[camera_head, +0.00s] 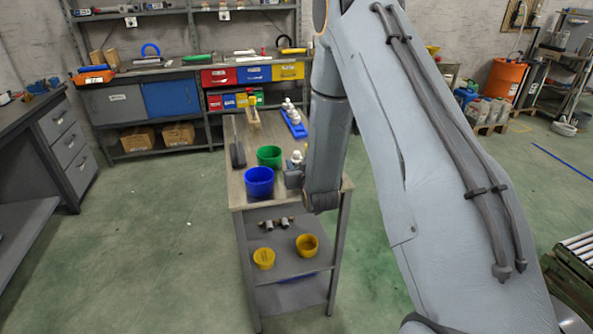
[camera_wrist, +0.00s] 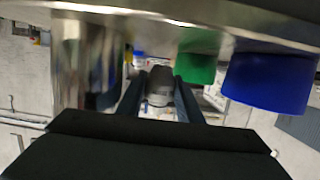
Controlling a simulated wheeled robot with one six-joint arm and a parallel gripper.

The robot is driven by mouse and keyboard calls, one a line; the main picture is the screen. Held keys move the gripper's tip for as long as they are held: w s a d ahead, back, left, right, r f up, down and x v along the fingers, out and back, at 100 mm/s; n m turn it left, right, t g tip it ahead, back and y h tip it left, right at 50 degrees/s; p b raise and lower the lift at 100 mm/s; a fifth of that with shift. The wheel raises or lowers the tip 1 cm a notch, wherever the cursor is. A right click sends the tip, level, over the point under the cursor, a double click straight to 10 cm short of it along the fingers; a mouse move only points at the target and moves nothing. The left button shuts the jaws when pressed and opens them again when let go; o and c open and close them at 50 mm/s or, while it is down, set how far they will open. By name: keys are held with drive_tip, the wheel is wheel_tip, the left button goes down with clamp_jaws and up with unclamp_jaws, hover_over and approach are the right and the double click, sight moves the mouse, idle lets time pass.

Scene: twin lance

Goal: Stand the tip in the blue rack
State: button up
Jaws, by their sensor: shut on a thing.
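My gripper (camera_wrist: 160,88) is shut on a small grey rounded piece (camera_wrist: 160,84), which shows between its two dark fingers in the wrist view. I take this piece for the tip; its lower part is hidden by the fingers. In the head view my gripper (camera_head: 292,176) is low over the near right part of the bench top, partly hidden by my arm. The blue rack (camera_head: 299,130) lies at the far right of the bench, with white pieces standing at it. My gripper is apart from it, on the near side.
A blue bucket (camera_head: 259,183) and a green bucket (camera_head: 269,156) stand left of my gripper. White knobbed pieces (camera_head: 297,158) show just behind it. Yellow cups (camera_head: 307,245) sit on the lower shelf.

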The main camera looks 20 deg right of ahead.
drive_tip(key=shift+f, duration=1.3)
drive_tip(key=shift+f, duration=0.1)
drive_tip(key=shift+f, duration=0.1)
drive_tip(key=o, duration=1)
